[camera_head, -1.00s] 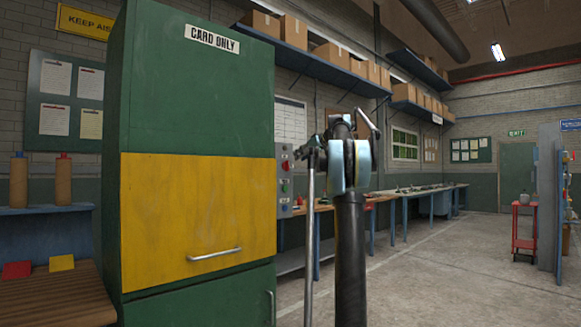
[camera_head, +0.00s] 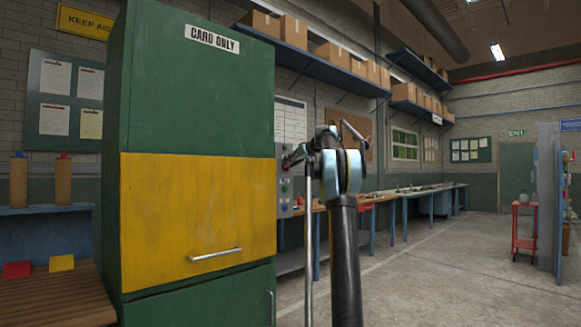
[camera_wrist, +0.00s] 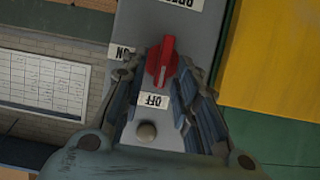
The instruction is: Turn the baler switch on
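The baler (camera_head: 200,110) is a tall green cabinet with a yellow panel and a "CARD ONLY" sign, at left in the head view. Its narrow grey control panel (camera_head: 284,205) is at its right edge. In the wrist view the baler switch (camera_wrist: 161,62) is an elongated red knob on the grey panel, with upside-down ON and OFF labels. The knob lies lengthwise, its lower end near the OFF label (camera_wrist: 153,100). My gripper (camera_wrist: 163,66) is open, one finger each side of the knob; contact is unclear.
A dark round button (camera_wrist: 146,132) sits below OFF in the wrist view. A long workbench (camera_head: 400,194) runs along the wall behind my arm. A red cart (camera_head: 524,228) stands far right.

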